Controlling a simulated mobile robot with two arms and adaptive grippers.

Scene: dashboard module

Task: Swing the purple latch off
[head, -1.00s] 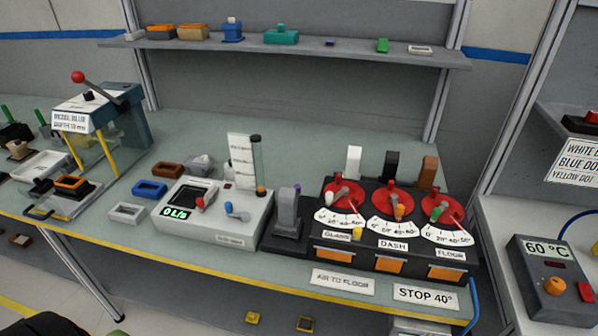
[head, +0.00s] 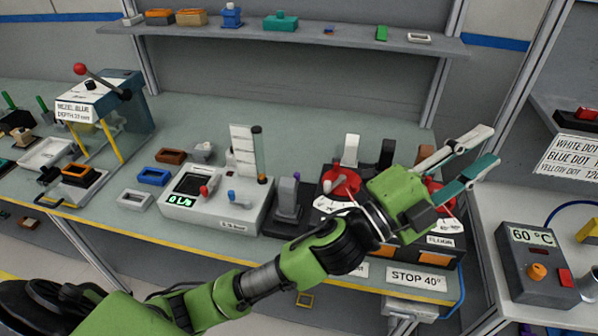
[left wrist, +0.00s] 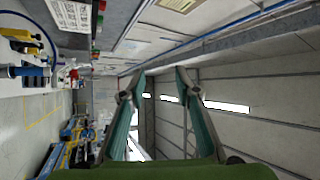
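The purple latch (head: 296,176) shows as a small purple piece at the top of an upright grey block (head: 287,202), left of the black dial panel. It stands apart from my gripper. My left gripper (head: 490,146) reaches across the front of the panel to the right, with its two fingers spread and nothing between them. It is above the right end of the panel, well right of the latch. In the left wrist view its fingers (left wrist: 158,74) are apart too, with wall and ceiling behind them. The latch cannot be made out there. My right gripper is not in view.
The black dial panel (head: 325,204) is partly hidden by my left arm; a red dial (head: 342,182) shows. A grey flow unit (head: 225,215) with a green display stands left of the latch block. A 60 °C box (head: 540,262) stands at the right.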

